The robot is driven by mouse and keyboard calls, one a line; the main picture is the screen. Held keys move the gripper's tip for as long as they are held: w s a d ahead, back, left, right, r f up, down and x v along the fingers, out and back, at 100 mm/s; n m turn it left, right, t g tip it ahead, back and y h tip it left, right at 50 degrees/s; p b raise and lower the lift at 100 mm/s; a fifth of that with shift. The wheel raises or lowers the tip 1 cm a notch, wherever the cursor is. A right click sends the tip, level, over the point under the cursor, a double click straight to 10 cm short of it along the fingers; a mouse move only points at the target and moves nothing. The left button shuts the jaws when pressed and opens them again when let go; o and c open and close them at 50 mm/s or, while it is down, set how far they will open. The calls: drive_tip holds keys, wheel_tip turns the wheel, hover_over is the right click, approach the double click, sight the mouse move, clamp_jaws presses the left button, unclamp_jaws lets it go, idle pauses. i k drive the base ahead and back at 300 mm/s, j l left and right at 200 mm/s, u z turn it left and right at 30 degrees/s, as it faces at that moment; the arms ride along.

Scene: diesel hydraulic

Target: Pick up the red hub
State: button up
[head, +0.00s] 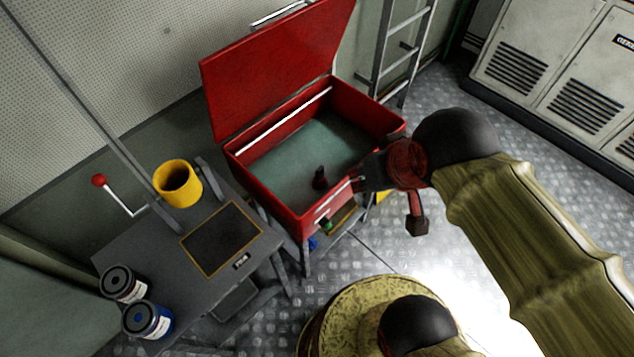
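A small dark, reddish upright object (320,178) stands on the floor of the open red box (300,213), near its front right side. It may be the red hub, but it is too small and dark to be sure. My gripper (357,184) is at the box's right front rim, to the right of the small object and apart from it in the picture. Its fingers are dark and small here, so I cannot tell whether they are open or shut. No other object clearly shows as a red hub.
The box's red lid (275,65) stands raised at the back. A grey table (205,285) at left bears a yellow cup (178,184), two cans (147,318) and a red-knobbed lever (99,181). A ladder (402,45) stands behind. Grey vented cabinets (545,70) are at upper right.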

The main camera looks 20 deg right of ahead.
sight(319, 182)
drive_tip(key=i+l, duration=0.35)
drive_tip(key=l, duration=0.2)
drive_tip(key=i+l, duration=0.4)
drive_tip(key=l, duration=0.15)
drive_tip(key=l+u, duration=0.1)
drive_tip(key=u, duration=0.3)
drive_tip(key=i+l+u, duration=0.15)
drive_tip(key=u, duration=0.25)
drive_tip(key=l+u, duration=0.15)
drive_tip(key=u, duration=0.25)
drive_tip(key=l+u, duration=0.15)
drive_tip(key=u, duration=0.8)
